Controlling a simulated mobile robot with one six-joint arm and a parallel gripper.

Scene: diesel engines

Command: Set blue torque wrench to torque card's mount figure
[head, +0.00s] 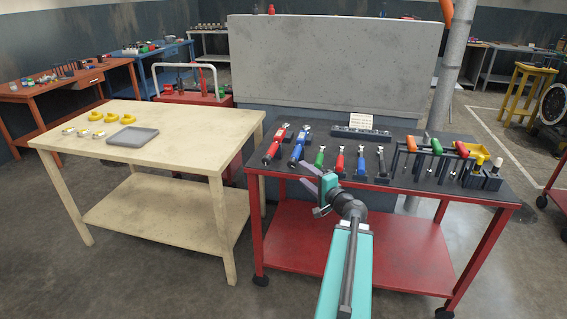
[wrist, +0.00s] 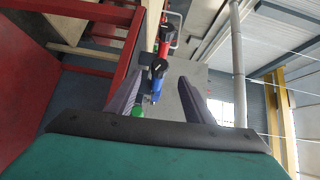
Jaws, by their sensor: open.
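The blue torque wrench (head: 297,149) lies on the black top of a red cart, right of a red torque wrench (head: 273,147). A small white card (head: 361,121) stands behind the tools; its text is too small to read. My gripper (head: 305,176) is open and empty at the cart's front edge, just in front of the blue wrench. In the wrist view, the blue wrench (wrist: 156,87) shows between the two spread fingers of my gripper (wrist: 160,80), with its black end upward. The fingers appear apart from it. Its scale cannot be read.
Green, red and blue-handled tools (head: 340,161) lie right of the blue wrench. A rack with orange and green handles (head: 411,144) stands farther right. A dark socket rail (head: 361,133) lies behind. A cream table (head: 180,140) with a grey tray (head: 132,136) stands left, across a gap.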

